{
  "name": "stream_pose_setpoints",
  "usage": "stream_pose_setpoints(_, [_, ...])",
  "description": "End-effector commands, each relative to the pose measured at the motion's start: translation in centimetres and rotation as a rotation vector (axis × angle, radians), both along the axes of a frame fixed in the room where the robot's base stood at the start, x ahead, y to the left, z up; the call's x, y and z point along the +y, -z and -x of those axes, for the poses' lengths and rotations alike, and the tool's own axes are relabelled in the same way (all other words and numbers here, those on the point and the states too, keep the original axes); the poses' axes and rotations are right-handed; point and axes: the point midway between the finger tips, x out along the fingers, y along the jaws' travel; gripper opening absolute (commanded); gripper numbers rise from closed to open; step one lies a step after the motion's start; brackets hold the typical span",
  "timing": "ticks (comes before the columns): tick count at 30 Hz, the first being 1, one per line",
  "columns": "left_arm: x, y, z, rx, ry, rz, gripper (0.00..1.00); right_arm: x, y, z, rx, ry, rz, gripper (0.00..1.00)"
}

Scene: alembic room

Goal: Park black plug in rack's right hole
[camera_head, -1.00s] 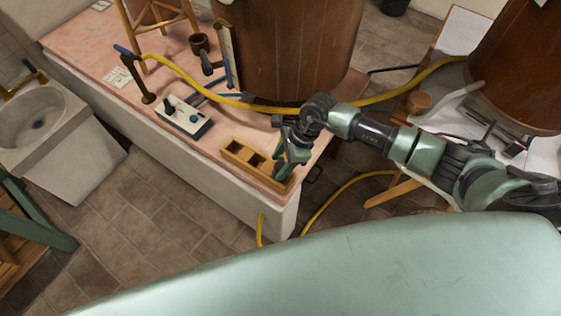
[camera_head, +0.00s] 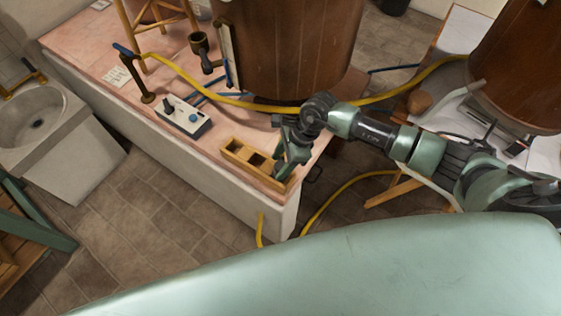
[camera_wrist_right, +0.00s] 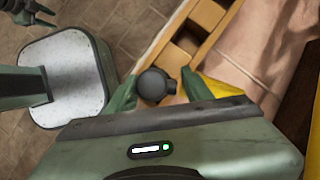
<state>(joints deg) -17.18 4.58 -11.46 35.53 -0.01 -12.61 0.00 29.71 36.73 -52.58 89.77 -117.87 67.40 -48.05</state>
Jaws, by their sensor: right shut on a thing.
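The wooden rack (camera_head: 233,153) lies near the front right corner of the pink counter. Two of its square holes show in the head view, and its right end is hidden behind my right gripper (camera_head: 287,160). In the right wrist view, the fingers of my right gripper (camera_wrist_right: 158,90) are shut on the black plug (camera_wrist_right: 153,84), whose round dark top shows between them. The plug is at the near end of the rack (camera_wrist_right: 207,14). Its lower part is hidden, so I cannot tell how deep it sits. A dark jaw-like part, possibly my left gripper (camera_wrist_right: 27,11), shows at the top left.
A white control box (camera_head: 183,118) stands left of the rack on the pink counter (camera_head: 85,45). A large wooden vat (camera_head: 285,45) stands behind. A yellow hose (camera_head: 215,97) crosses the counter, and another yellow length hangs by the counter's right end. A sink (camera_head: 35,115) is at left.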

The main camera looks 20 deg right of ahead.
Motion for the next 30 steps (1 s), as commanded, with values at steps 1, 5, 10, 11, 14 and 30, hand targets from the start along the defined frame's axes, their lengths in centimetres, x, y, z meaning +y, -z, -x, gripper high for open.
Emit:
stream_pose_setpoints(1, [0.00,-0.01,0.00,0.000,0.000,0.000,0.39,0.00,-0.04,-0.03,-0.001,0.000,0.000,0.08])
stream_pose_setpoints(5, [0.00,-0.01,0.00,0.000,0.000,0.000,0.39,-0.01,-0.04,-0.03,-0.001,0.000,0.000,0.08])
stream_pose_setpoints(10, [0.00,0.05,0.00,0.000,0.000,0.000,0.39,0.00,0.02,-0.03,-0.001,0.000,0.000,0.08])
stream_pose_setpoints(11, [0.00,0.08,0.00,0.000,0.000,0.000,0.39,-0.01,0.04,-0.03,-0.001,0.000,0.000,0.08])
stream_pose_setpoints(14, [0.00,0.20,-0.01,0.000,0.000,0.000,0.39,-0.01,0.17,-0.03,-0.001,0.000,0.000,0.08])
stream_pose_setpoints(30, [0.01,0.40,-0.01,0.000,0.000,0.000,0.39,0.00,0.35,-0.02,-0.001,0.000,0.000,0.76])
